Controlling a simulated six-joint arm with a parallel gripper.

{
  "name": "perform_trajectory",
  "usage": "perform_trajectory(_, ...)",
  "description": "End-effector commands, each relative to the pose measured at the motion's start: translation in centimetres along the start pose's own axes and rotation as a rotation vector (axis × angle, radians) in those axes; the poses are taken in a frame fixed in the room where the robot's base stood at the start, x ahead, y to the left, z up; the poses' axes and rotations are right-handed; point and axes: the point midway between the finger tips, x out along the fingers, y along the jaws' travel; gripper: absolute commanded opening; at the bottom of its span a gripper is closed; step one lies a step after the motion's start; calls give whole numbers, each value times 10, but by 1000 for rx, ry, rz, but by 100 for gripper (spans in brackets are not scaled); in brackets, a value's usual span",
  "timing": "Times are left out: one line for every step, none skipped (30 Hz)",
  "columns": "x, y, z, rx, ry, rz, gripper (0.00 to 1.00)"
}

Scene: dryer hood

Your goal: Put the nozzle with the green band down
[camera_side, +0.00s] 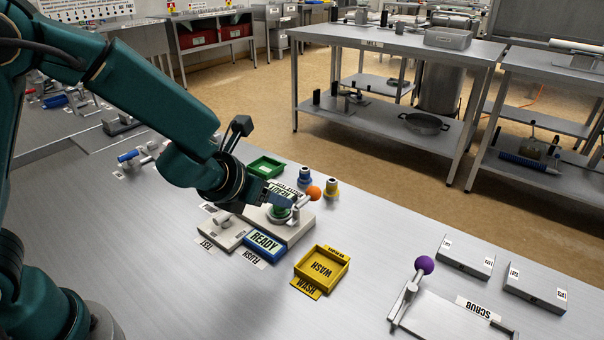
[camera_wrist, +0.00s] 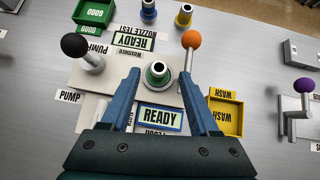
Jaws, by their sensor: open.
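The nozzle with the green band (camera_wrist: 158,74) stands upright on the pale test block in the wrist view, with its dark opening facing up. It is partly hidden behind my gripper in the side view (camera_side: 281,213). My gripper (camera_wrist: 158,84) is open, with one blue finger on each side of the nozzle and visible gaps between. A green tray marked GOOD (camera_side: 265,166) sits behind the test block. A yellow tray marked WASH (camera_side: 321,268) sits to its front right. Both trays look empty.
A blue-banded nozzle (camera_side: 305,177) and a yellow-banded nozzle (camera_side: 331,189) stand behind the block. An orange-knobbed lever (camera_side: 314,193), a black-knobbed PUMP lever (camera_wrist: 76,46) and a READY display (camera_side: 264,242) are close by.

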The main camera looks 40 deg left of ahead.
Motion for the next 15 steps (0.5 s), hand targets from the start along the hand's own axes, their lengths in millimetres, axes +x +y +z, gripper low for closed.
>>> perform_trajectory(-3,0,1,-5,-2,0,62)
perform_trajectory(-5,1,1,-13,-3,2,62)
perform_trajectory(-8,3,2,-37,-6,8,62)
perform_trajectory(-10,5,4,-69,-11,16,62)
perform_trajectory(-14,8,5,-112,-16,27,62)
perform_trajectory(-20,14,9,-195,-29,46,62)
perform_trajectory(-26,20,11,-275,-40,62,62)
perform_trajectory(-34,27,14,-372,-52,83,62)
perform_trajectory(-45,37,16,-525,-71,113,62)
perform_trajectory(-55,45,17,-654,-87,135,62)
perform_trajectory(-65,53,16,-789,-100,158,62)
perform_trajectory(-78,62,13,-974,-117,188,62)
perform_trajectory(-88,68,10,-1110,-129,208,62)
perform_trajectory(-98,74,6,-1246,-137,229,62)
perform_trajectory(-111,78,-1,-1426,-146,252,62)
